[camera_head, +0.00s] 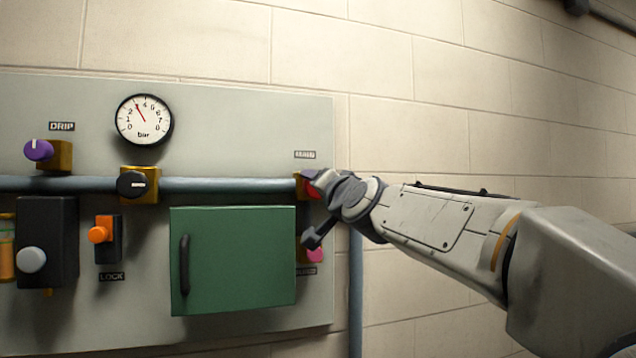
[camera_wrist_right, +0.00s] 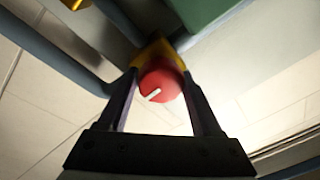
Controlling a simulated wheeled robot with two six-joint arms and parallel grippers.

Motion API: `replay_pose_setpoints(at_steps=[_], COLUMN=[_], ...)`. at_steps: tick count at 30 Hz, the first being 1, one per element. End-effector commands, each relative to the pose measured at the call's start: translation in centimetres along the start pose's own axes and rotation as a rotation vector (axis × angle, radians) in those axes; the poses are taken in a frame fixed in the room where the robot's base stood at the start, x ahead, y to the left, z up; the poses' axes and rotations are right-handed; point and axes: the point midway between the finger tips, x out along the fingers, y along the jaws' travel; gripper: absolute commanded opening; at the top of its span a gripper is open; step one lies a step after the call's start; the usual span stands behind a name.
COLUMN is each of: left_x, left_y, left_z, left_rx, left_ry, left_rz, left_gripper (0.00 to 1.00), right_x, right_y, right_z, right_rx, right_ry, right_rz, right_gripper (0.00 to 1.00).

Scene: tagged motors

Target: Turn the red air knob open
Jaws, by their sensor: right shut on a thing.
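The red air knob (camera_wrist_right: 160,86) sits on a yellow valve body (camera_wrist_right: 153,51) and has a white pointer line on its face. My right gripper (camera_wrist_right: 160,88) has its two fingers on either side of the red knob and is shut on it. In the head view the red knob (camera_head: 313,191) is mostly hidden behind my right gripper (camera_head: 318,185), below a small label (camera_head: 305,155) at the panel's right edge. My left gripper is not in view.
The grey panel (camera_head: 230,130) carries a pressure gauge (camera_head: 144,119), a purple knob (camera_head: 38,150), a black knob (camera_head: 131,184), an orange knob (camera_head: 98,234) and a green cabinet door (camera_head: 235,260). A pink knob (camera_head: 315,255) is below my right gripper. A pipe (camera_head: 225,186) runs across the panel.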

Motion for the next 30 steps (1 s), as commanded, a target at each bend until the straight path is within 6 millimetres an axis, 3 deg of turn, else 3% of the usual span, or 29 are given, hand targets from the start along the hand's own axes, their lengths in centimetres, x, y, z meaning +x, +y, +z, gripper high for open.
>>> replay_pose_setpoints(at_steps=[17,18,19,30], left_x=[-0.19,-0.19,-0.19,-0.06], left_y=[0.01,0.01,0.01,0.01], left_z=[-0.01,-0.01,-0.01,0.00], left_rx=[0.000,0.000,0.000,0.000], left_ry=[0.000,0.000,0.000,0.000], left_rz=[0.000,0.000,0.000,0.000], left_gripper=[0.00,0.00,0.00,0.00], right_x=[-0.03,-0.04,-0.04,-0.39], right_y=[-0.14,-0.14,-0.14,-0.05], right_z=[0.02,0.01,0.00,-0.12], right_rx=[0.034,0.034,0.033,0.031], right_ry=[0.002,0.003,0.003,0.006], right_rz=[0.000,0.000,0.000,0.001], right_gripper=[0.11,0.81,0.93,0.93])
